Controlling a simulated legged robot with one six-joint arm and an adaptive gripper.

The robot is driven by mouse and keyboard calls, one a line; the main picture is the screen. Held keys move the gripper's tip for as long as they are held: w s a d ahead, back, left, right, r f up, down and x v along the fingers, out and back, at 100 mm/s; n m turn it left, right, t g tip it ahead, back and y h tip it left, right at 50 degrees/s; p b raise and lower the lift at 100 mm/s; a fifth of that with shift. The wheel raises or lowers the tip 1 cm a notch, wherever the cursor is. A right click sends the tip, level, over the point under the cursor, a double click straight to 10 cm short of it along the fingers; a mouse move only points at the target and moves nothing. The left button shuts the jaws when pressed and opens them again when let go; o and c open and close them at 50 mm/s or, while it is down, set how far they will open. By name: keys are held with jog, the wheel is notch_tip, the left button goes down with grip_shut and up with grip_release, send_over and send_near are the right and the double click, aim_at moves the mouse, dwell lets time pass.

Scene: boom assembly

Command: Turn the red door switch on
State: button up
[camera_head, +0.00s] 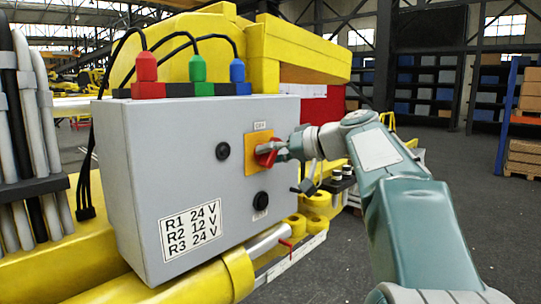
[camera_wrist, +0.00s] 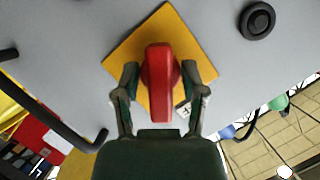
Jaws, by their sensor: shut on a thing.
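The red door switch (camera_head: 266,153) sits on a yellow square plate (camera_head: 253,143) on the front of a grey control box (camera_head: 185,165). A small label reading "OFF" (camera_head: 260,126) is above the plate. My gripper (camera_head: 283,150) reaches the switch from the right. In the wrist view the red switch handle (camera_wrist: 160,80) stands between the two fingers of my gripper (camera_wrist: 160,92), which are closed in on it from both sides. The yellow plate (camera_wrist: 185,30) appears turned like a diamond in that view. The far side of the handle is partly hidden by my gripper in the head view.
Black round knobs (camera_head: 222,151) (camera_head: 261,199) are on the box's front. Red (camera_head: 146,68), green (camera_head: 197,68) and blue (camera_head: 237,70) plugs with black cables stand on top. Yellow boom parts (camera_head: 215,280) lie below and behind. A bent black bar (camera_wrist: 70,135) is near the gripper's left.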

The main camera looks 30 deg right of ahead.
jog(key=m, duration=0.1)
jog(key=m+y, duration=0.2)
jog(key=m, duration=0.1)
jog(key=shift+f, duration=0.25)
jog(key=m+t+y, duration=0.1)
jog(key=m+y, duration=0.1)
jog(key=m, duration=0.2)
jog(key=shift+m, duration=0.4)
jog(key=o, duration=0.8)
jog(key=shift+d+r, duration=0.1)
jog(key=shift+d, duration=0.05)
jog(key=v, duration=1.1)
jog(key=shift+s+d+f, duration=0.25)
jog(key=shift+s, duration=0.05)
